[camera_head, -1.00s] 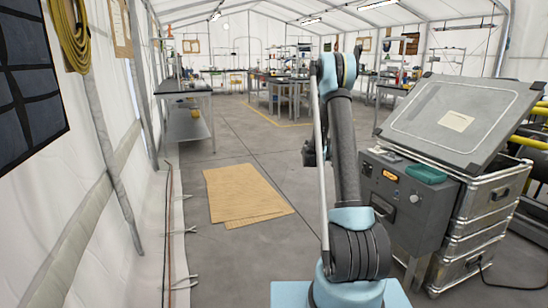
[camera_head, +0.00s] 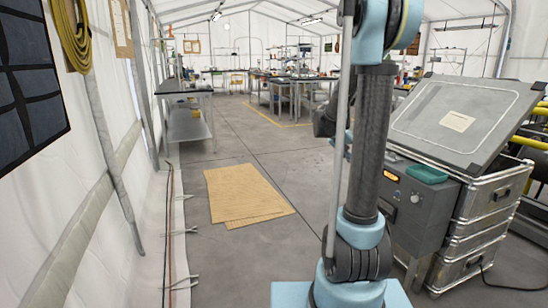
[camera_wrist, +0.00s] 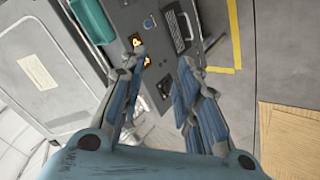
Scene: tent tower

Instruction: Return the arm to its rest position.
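My arm (camera_head: 372,140) stands nearly upright right of centre in the head view, with its elbow at the top edge. A dark part near its far end shows behind it, but the arm hides the fingers there. In the wrist view my gripper (camera_wrist: 160,80) has its two blue-padded fingers apart, with nothing between them. It points down toward the grey control box (camera_wrist: 165,35), which lies beyond the fingertips. I cannot tell the exact distance to the box.
The control box (camera_head: 412,212) carries a teal object (camera_head: 427,174) and stands against metal cases (camera_head: 480,218) with a tilted lid (camera_head: 465,115). A cardboard sheet (camera_head: 240,192) lies on the floor to the left. Workbenches stand farther back. The floor between is clear.

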